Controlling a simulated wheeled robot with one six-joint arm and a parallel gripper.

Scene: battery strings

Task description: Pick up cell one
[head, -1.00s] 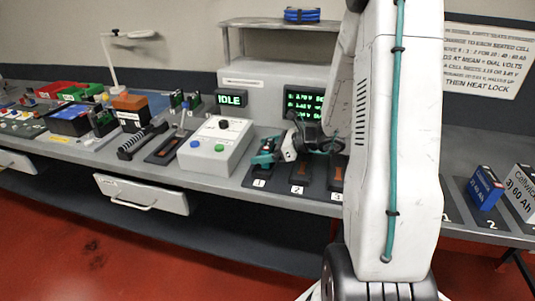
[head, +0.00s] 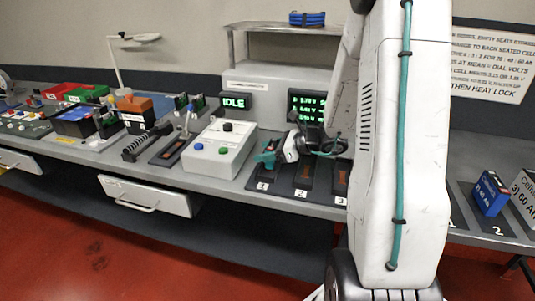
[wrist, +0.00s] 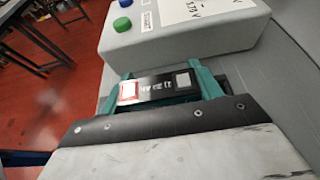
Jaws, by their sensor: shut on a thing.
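My gripper (head: 267,156) is at the left numbered seat, marked 1 (head: 262,186), in the head view. In the wrist view my gripper (wrist: 168,89) has its two teal fingers shut on a dark cell (wrist: 158,87), one at each end. The cell has a white label with a red border at its left and a pale grey square at its right. Its number is not readable, and its underside is hidden, so I cannot tell whether it touches the seat. Seats 2 (head: 302,180) and 3 (head: 340,182) lie to the right; seat 3 is partly behind my arm.
A grey control box (head: 219,148) with green and blue buttons stands close left of the seats. An IDLE display (head: 233,101) and a green-text screen (head: 306,106) are behind. Blue (head: 489,193) and white (head: 525,192) boxes stand at the right.

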